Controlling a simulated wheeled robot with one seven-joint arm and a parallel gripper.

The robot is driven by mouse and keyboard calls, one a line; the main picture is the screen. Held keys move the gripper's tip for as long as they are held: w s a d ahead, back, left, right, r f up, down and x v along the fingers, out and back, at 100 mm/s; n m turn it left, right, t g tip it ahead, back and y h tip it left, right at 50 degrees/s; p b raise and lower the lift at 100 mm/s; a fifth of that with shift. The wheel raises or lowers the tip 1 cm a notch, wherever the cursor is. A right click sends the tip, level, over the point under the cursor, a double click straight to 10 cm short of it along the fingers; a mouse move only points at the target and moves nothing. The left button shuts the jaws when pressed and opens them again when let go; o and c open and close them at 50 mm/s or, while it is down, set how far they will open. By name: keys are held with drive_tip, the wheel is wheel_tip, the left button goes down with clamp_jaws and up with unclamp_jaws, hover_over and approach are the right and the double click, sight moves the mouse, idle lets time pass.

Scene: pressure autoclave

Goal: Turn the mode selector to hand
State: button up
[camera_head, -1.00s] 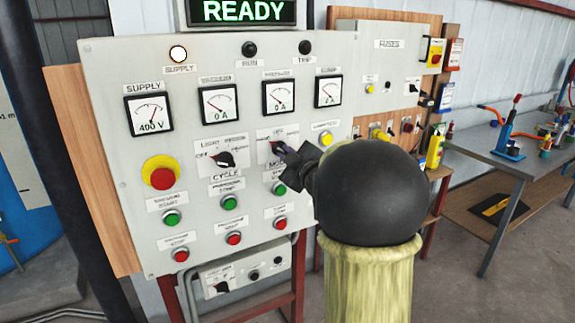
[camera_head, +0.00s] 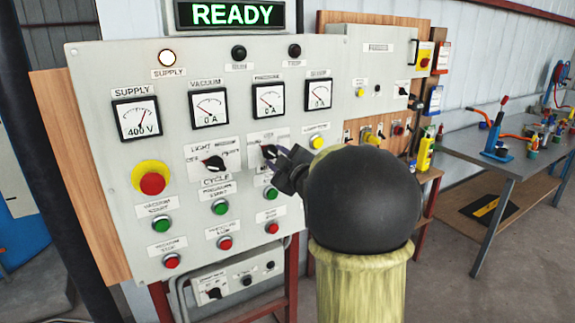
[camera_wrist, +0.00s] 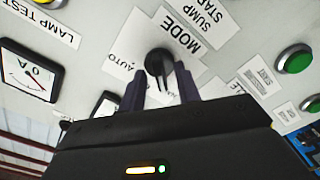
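The mode selector is a black rotary knob (camera_head: 269,151) on a white label plate in the middle of the grey control panel. In the wrist view the knob (camera_wrist: 159,61) sits beside the word MODE, with AUTO on its left. My gripper (camera_wrist: 160,78) is at the knob, its two dark fingers apart, one on each side of it. A gap shows between the fingers; contact with the knob is not clear. In the head view my gripper (camera_head: 281,156) reaches the knob from the right, and my wrist hides part of the panel. The knob's exact pointing is hard to read.
The light/cycle selector (camera_head: 214,163) is just left, and a yellow lamp-test button (camera_head: 317,142) is just right. Green and red buttons lie below. A red emergency stop (camera_head: 152,183) is at the left. A workbench (camera_head: 500,160) stands at the right.

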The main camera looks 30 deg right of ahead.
drive_tip(key=s+b, duration=0.2)
drive_tip(key=s, duration=1.5)
drive_tip(key=shift+s+d, duration=0.15)
drive_tip(key=shift+d, duration=0.15)
drive_tip(key=s+a+f+m+g+h+p, duration=0.1)
drive_tip(key=a+f+m+g+p, duration=0.2)
drive_tip(key=a+f+m+g, duration=0.35)
drive_tip(key=a+f+m+g+h+p, duration=0.1)
drive_tip(key=a+f+m+g+p, duration=0.25)
drive_tip(key=f, duration=0.65)
drive_tip(key=s+a+f+g+y+p, duration=0.1)
drive_tip(key=s+a+f+g, duration=0.2)
drive_tip(key=s+a+g, duration=0.2)
drive_tip(key=s+a, duration=0.3)
drive_tip(key=shift+s+f+m, duration=0.15)
drive_tip(key=shift+f+m, duration=0.15)
drive_tip(key=shift+f, duration=0.1)
